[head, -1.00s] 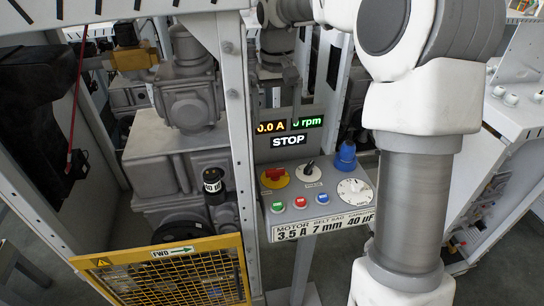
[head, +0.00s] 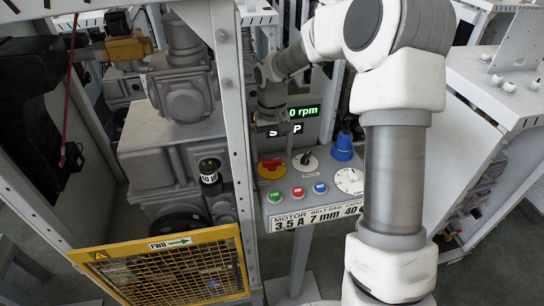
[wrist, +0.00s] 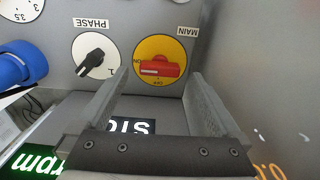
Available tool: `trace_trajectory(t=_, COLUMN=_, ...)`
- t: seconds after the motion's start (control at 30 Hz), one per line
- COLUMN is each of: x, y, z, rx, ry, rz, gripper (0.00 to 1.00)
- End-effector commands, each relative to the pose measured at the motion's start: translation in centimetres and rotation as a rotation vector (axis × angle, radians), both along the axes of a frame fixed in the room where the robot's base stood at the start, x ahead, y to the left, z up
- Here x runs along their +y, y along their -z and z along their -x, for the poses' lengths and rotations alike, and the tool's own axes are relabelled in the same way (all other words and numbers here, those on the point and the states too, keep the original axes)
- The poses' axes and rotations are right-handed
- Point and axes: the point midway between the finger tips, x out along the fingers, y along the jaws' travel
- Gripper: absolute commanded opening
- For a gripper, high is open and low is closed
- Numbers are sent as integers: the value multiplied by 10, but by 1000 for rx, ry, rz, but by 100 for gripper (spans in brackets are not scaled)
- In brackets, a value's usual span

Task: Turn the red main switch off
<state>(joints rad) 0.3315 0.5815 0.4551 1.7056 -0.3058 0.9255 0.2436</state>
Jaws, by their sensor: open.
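The red main switch (head: 271,165) sits on a yellow disc on the grey control panel (head: 282,222). In the wrist view the red switch (wrist: 160,67) lies below the MAIN label, as the picture is upside down; its bar runs about level across the picture. My gripper (wrist: 160,76) is open and empty. Its two fingers appear on either side of the switch, pointing toward it; I cannot tell how far their tips are from the panel. In the head view my gripper (head: 283,128) hangs above and behind the switch, in front of the display.
The black PHASE knob (wrist: 95,58) is beside the switch.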

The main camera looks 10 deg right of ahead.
Motion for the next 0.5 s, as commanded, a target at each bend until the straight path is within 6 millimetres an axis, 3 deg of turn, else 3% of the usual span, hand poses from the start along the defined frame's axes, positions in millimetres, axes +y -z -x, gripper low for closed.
trace_trajectory(t=0.2, x=0, y=21, z=0, rx=1, ry=0, rz=0, gripper=100)
trace_trajectory(t=0.5, x=0, y=25, z=0, rx=0, ry=0, rz=1, gripper=100)
